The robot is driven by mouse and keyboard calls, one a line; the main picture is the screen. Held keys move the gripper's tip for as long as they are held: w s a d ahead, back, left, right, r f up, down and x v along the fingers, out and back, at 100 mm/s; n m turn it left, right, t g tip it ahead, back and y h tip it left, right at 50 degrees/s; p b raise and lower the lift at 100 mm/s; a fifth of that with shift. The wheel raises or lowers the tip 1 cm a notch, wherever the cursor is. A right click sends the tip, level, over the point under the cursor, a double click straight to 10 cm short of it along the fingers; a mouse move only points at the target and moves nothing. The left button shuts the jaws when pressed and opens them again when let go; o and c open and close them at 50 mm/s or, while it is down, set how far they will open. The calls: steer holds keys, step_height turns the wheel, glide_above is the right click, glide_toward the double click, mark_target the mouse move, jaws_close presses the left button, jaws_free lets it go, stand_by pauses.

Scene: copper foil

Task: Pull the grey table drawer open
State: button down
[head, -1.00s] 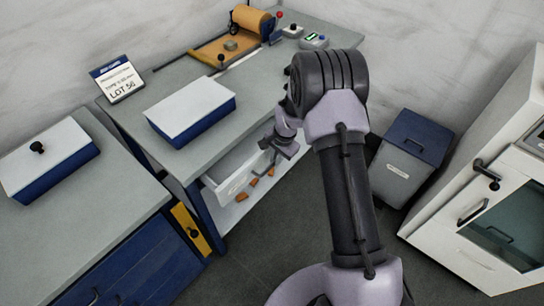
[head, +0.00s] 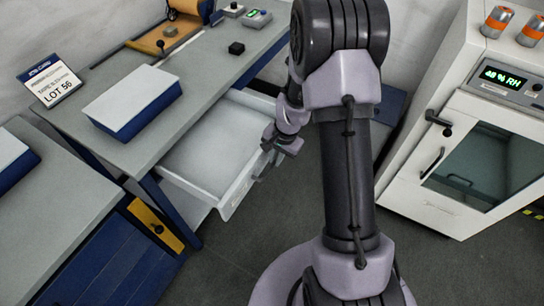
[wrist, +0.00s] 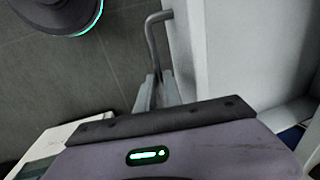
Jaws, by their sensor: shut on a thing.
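The grey table drawer (head: 208,160) stands pulled well out from under the grey work table (head: 165,110) in the head view, and the part of its inside that shows looks empty. Its pale front panel (head: 240,185) faces right. My gripper (head: 266,165) is at the outer side of that front. In the wrist view my gripper (wrist: 156,92) is shut on the grey bar handle (wrist: 153,35), whose bent end shows above the fingers beside the drawer front (wrist: 184,60).
A white-and-blue box (head: 130,100) and a LOT 56 sign (head: 50,80) stand on the table. A white cabinet (head: 470,150) with a glass door is at right. A blue cabinet (head: 110,265) with a yellow panel is at lower left. Dark floor (head: 215,260) is clear in front.

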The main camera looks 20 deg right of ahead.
steer(key=c, duration=1.8)
jaws_free()
steer(key=shift+o, duration=0.2)
step_height(320, 180, up, 17)
steer(key=s+d+p, duration=0.2)
steer(key=p, duration=0.5)
steer(key=shift+s, duration=0.35)
steer(key=s+a+r+n+t+b, duration=0.1)
steer(key=s+a+r+n, duration=0.15)
steer(key=a+r, duration=0.35)
steer(key=s+a+r+n+t, duration=0.1)
steer(key=s+a+r, duration=0.3)
steer(key=r, duration=0.4)
steer(key=s+a+r+n+t, duration=0.1)
steer(key=s+a+r, duration=0.1)
steer(key=s, duration=0.3)
steer(key=s+a+r+n+t+b, duration=0.1)
steer(key=s+a+r+n, duration=0.1)
steer(key=s, duration=0.4)
steer(key=shift+s+a+r+y, duration=0.2)
steer(key=shift+s+a+y, duration=0.15)
steer(key=shift+a, duration=0.5)
